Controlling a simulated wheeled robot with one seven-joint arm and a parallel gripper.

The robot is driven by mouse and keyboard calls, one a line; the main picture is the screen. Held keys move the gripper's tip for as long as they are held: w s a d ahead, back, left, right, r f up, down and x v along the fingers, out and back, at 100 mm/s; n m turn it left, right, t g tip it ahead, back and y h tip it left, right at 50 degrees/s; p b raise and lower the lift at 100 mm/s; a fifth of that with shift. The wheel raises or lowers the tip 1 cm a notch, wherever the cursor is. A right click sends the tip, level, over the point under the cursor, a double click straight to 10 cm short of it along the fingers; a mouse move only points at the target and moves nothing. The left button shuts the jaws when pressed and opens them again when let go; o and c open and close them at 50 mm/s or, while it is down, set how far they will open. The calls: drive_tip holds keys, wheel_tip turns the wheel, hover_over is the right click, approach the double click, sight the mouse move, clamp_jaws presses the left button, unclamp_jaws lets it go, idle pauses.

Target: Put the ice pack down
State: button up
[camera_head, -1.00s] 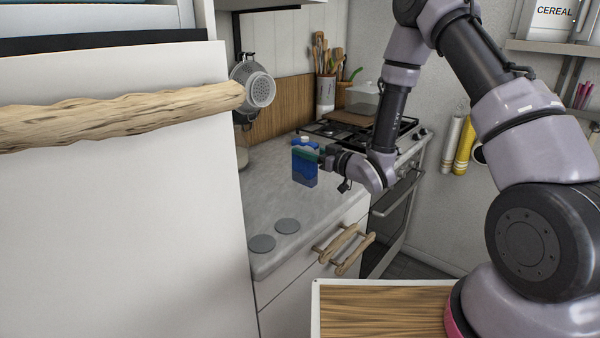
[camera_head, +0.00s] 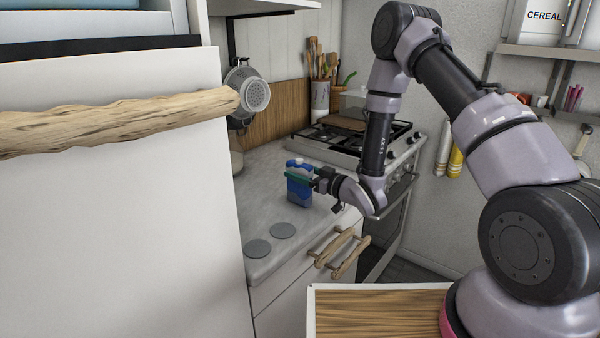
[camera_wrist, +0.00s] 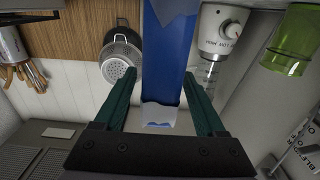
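The ice pack (camera_head: 299,187) is a blue upright block with a pale top, at the counter's surface in the head view. I cannot tell whether its base touches the counter. My gripper (camera_head: 299,176) reaches it from the right, with its green fingers around the upper part of the pack. The far end of the pack is cut off by the picture's top edge.
The grey counter (camera_head: 262,205) has two grey discs (camera_head: 270,238) near its front. Driftwood handles (camera_head: 342,252) stick out below. A gas stove (camera_head: 350,140) stands behind, and a strainer (camera_head: 252,92) hangs at the left. A large white door (camera_head: 120,220) fills the left side.

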drive_tip(key=shift+s+d+r, duration=0.1)
drive_tip(key=shift+d, duration=0.1)
drive_tip(key=v, duration=1.2)
drive_tip(key=w+d+r+m+t+h, duration=0.1)
drive_tip(key=w+d+r+m+h, duration=0.4)
drive_tip(key=w+d+r+h, duration=0.6)
drive_tip(key=s+d+r+m+g+h, duration=0.1)
drive_tip(key=s+d+r+m, duration=0.1)
drive_tip(key=s+d+r, duration=0.3)
drive_tip(key=s+d+r+m+h, duration=0.2)
drive_tip(key=s+d+r+m, duration=0.15)
drive_tip(key=r, duration=0.35)
drive_tip(key=s+a+r+m+g+y, duration=0.1)
drive_tip(key=s+r, duration=0.3)
drive_tip(key=s, duration=0.7)
drive_tip(key=s+a+r+m+g+y, duration=0.1)
drive_tip(key=s+r+m+g, duration=0.2)
drive_tip(key=s, duration=0.8)
drive_tip(key=shift+a+r, duration=0.2)
drive_tip(key=shift+r, duration=0.45)
